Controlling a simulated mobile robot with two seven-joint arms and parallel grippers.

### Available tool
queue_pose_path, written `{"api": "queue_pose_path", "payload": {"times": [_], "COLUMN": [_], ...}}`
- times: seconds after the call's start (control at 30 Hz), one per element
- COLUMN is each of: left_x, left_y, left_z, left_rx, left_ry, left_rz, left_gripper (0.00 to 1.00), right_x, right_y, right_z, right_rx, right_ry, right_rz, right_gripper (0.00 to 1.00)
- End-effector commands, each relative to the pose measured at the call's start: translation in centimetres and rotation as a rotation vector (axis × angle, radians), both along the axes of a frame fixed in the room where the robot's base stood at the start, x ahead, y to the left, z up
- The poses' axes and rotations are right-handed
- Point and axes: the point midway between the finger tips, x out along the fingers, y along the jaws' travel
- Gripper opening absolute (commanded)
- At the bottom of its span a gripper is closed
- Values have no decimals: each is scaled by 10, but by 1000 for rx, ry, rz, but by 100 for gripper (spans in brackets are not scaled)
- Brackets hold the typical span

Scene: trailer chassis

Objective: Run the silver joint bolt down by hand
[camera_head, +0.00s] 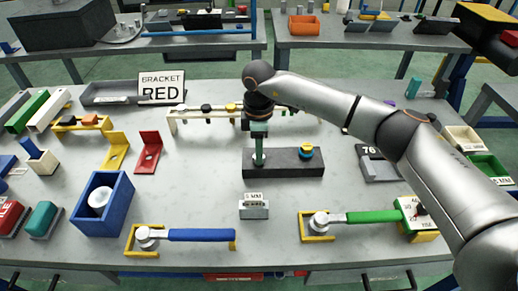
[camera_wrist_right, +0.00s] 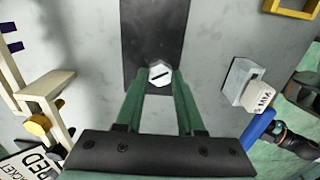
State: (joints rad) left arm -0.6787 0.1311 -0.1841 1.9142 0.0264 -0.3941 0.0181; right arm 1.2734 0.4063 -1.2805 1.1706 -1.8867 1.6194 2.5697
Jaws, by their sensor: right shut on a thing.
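The silver joint bolt (camera_wrist_right: 159,74) shows in the right wrist view as a pale hex head with a dark line across it. It sits at the dark joint block (camera_head: 284,171), which also shows in the wrist view (camera_wrist_right: 152,30). My right gripper (camera_head: 259,158) points down over the left part of the block. In the wrist view its two green fingers (camera_wrist_right: 158,84) are closed on both sides of the bolt head. In the head view the fingers mostly hide the bolt, and its shank is hidden. My left gripper is in neither view.
A yellow-and-blue piece (camera_head: 306,152) stands on the block's right part. A small labelled stand (camera_head: 254,207) is in front. Blue-handled (camera_head: 200,235) and green-handled (camera_head: 372,216) tools lie in yellow holders nearer. A cream rack (camera_head: 190,114) stands behind. Bare table lies left of the block.

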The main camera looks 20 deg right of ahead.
Motion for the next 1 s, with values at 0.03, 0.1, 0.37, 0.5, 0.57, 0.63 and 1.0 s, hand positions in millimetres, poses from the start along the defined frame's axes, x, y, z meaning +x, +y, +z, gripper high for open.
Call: {"api": "queue_pose_path", "payload": {"times": [0.03,0.1,0.37,0.5,0.57,0.63,1.0], "left_x": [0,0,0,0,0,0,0], "left_y": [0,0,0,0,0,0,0], "left_z": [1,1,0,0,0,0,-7], "left_rx": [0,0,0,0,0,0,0], "left_ry": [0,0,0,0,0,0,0], "left_rz": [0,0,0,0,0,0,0], "left_gripper": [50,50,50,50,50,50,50], "right_x": [4,4,3,2,2,1,3], "right_y": [1,1,1,0,0,0,1], "right_z": [7,7,5,3,3,3,43], "right_rx": [5,6,4,3,2,2,3], "right_ry": [-15,-15,-11,-7,-6,-6,-10], "right_rz": [-1,-1,1,1,1,1,1], "right_gripper": [0,0,58,68,68,68,68]}}
